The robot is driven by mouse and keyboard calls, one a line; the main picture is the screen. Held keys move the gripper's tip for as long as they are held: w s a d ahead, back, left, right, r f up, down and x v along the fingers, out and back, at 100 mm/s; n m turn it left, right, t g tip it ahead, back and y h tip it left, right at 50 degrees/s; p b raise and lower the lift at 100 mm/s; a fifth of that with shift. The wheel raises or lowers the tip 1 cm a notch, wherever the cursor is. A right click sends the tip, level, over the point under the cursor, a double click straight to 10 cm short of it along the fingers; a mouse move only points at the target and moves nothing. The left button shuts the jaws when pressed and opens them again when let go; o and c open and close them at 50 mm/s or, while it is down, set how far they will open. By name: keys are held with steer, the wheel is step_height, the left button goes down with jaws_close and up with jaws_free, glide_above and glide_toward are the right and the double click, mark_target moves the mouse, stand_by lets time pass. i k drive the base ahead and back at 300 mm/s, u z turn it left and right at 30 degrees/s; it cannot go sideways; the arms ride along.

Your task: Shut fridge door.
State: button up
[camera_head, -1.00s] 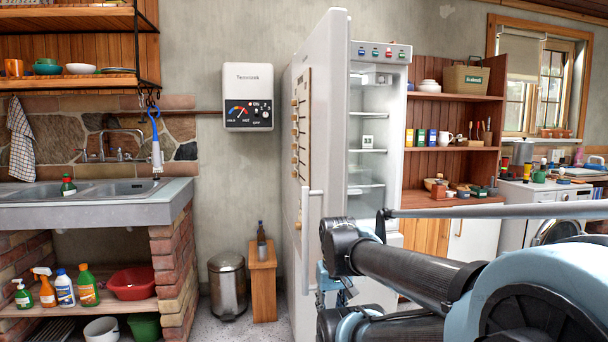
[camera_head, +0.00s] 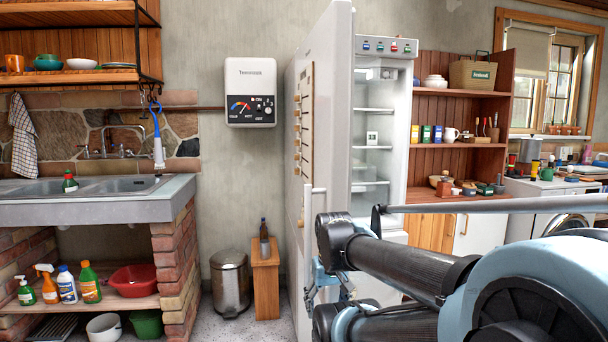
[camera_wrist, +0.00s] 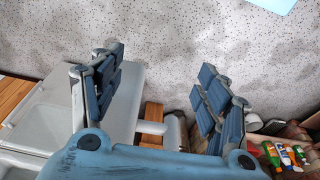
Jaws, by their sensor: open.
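The fridge door (camera_head: 328,130) stands wide open, seen nearly edge-on in the head view, with a vertical bar handle (camera_head: 308,230) low on its outer side. The lit fridge interior (camera_head: 372,150) with its shelves shows to the right of the door. My gripper (camera_head: 325,287) is low by the door's near edge in the head view, partly hidden by my arm. In the wrist view my gripper (camera_wrist: 158,95) is open, with its two blue fingers well apart. A white panel (camera_wrist: 125,105), likely the door, lies beside and behind the left finger. Contact cannot be told.
A wooden stool (camera_head: 265,285) with a bottle and a metal bin (camera_head: 230,285) stand left of the door. The sink counter (camera_head: 95,210) is further left. A wooden shelf unit (camera_head: 460,150) stands right of the fridge. Speckled floor (camera_wrist: 190,50) is clear in the wrist view.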

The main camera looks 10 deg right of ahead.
mark_target(325, 62)
steer(key=z, duration=0.15)
steer(key=k, duration=0.85)
steer(key=u, duration=0.15)
